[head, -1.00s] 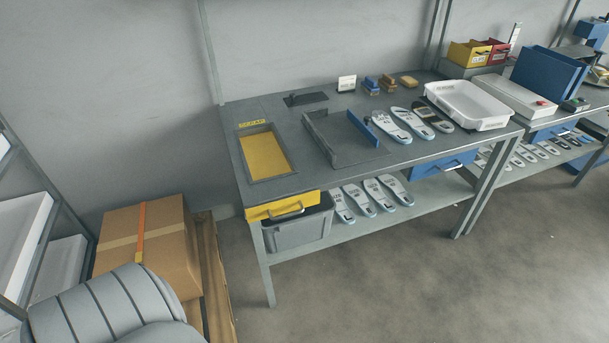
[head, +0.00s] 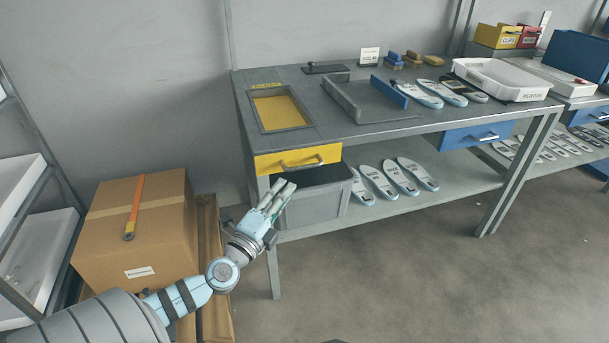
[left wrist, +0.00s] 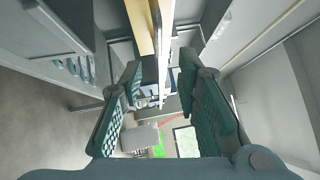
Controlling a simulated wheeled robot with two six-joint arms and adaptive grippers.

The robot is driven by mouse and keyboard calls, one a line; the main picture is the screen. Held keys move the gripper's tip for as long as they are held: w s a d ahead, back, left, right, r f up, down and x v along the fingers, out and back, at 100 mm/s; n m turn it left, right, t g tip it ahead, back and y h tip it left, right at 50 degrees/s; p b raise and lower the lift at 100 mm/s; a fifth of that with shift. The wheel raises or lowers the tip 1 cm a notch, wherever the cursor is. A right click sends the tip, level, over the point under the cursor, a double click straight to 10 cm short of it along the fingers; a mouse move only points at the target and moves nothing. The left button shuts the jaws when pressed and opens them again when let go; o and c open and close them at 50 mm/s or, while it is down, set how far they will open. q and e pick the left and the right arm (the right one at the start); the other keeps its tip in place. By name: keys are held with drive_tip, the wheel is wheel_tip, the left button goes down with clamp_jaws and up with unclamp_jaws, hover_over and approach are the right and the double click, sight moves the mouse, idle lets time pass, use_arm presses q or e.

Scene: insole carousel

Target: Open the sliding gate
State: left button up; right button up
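A blue upright plate (head: 388,92) stands at the right side of a grey U-shaped fence (head: 345,101) on the workbench. A yellow front panel (head: 298,159) with a bar handle is under the bench's left end, above a grey bin (head: 318,201). Which of these is the sliding gate I cannot tell. My left gripper (head: 275,198) is in front of the bin, below and left of the yellow handle, apart from it. In the left wrist view, its green-padded fingers (left wrist: 160,80) are spread with nothing held. My right gripper is not in view.
A recessed yellow tray (head: 280,109) is in the bench's left end. Insoles and a white tray (head: 500,82) are at the right. A cardboard box (head: 140,230) on a pallet stands left of the bench. The floor in front is clear.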

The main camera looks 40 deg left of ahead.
sight(305, 167)
use_arm(q)
drive_tip(key=x, duration=1.1)
drive_tip(key=shift+w+f, duration=0.2)
drive_tip(key=shift+w, duration=0.15)
clamp_jaws()
